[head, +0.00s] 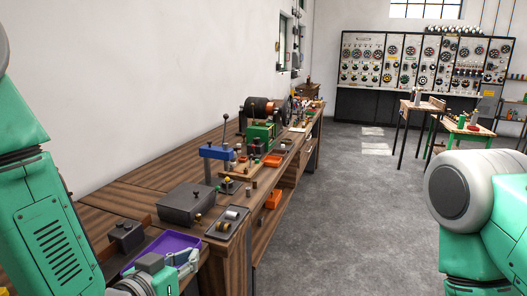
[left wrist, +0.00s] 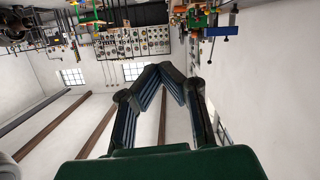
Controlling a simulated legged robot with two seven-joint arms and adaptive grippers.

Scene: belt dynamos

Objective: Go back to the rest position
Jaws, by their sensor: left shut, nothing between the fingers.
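My left gripper (head: 188,260) shows low in the head view, in front of or over the purple tray (head: 165,247) at the near end of the wooden bench; I cannot tell whether it touches the tray. In the left wrist view my left gripper (left wrist: 163,70) has its dark fingers brought together at the tips, with nothing between them. My right arm shows at the right edge of the head view, but its gripper is out of the picture.
The wooden bench (head: 125,200) runs along the left wall and carries a grey box (head: 186,204), a blue part (head: 216,152), a green machine (head: 262,133) and small parts. A control panel (head: 425,75) and small tables stand far back. The grey floor (head: 350,215) is clear.

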